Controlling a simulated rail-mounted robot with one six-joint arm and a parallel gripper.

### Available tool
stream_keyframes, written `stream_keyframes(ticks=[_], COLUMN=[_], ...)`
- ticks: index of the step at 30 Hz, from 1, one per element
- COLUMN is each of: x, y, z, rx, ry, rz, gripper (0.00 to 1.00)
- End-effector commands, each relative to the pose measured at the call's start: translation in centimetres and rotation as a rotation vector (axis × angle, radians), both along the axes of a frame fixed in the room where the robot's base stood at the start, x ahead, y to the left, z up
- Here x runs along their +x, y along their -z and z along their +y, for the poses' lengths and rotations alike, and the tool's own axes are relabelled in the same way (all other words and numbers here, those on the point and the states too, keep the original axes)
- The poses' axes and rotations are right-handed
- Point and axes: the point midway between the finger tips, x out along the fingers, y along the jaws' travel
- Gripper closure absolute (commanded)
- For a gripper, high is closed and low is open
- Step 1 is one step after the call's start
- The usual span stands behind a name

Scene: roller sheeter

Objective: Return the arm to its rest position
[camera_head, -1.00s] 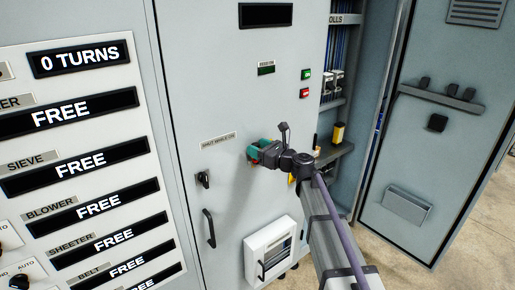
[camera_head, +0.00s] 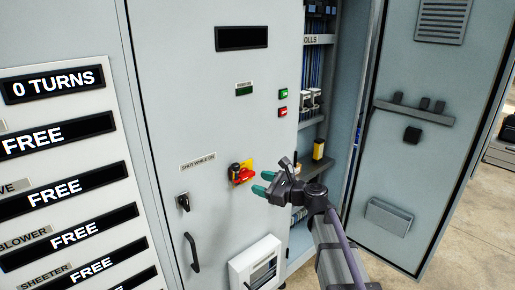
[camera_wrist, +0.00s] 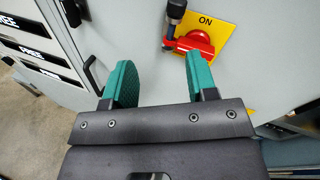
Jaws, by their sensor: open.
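My gripper (camera_head: 262,182) is open and empty, its two teal fingers in front of the grey cabinet door. It is just right of the red rotary switch (camera_head: 243,174) on its yellow plate and apart from it. In the wrist view the teal fingers (camera_wrist: 160,80) are spread with nothing between them. Beyond them the red switch handle (camera_wrist: 190,43) sits on the yellow plate (camera_wrist: 222,24) marked ON. A dark cylindrical piece (camera_wrist: 175,12) stands at the handle's left end; I cannot tell exactly how it is attached.
The cabinet door (camera_head: 190,100) has a black handle (camera_head: 192,252) and a white box (camera_head: 256,262) low down. An open bay with shelves and a yellow item (camera_head: 319,149) lies right of it. A second door (camera_head: 405,150) stands open at far right. A panel of FREE displays is at left.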

Motion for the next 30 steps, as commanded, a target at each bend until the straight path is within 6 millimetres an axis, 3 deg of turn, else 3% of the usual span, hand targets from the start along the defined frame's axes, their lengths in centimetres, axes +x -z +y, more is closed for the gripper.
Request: stream_keyframes(ticks=[4,7,9,13,17,30], x=[-7.2,-13.7,-17.9,-23.1,-25.0,-24.7], y=[6.9,12.1,14.4,15.9,15.9,15.9], z=[-0.4,-3.8,-7.2,-12.2,-13.7,-13.5], rx=[-0.677,-1.118,-1.331,-1.530,-1.593,-1.591], ry=[-0.340,-0.739,-1.032,-1.391,-1.453,-1.446], rz=[-0.388,-0.593,-0.655,-0.614,-0.553,-0.557], gripper=[0.47,0.47,0.47,0.47,0.47,0.47])
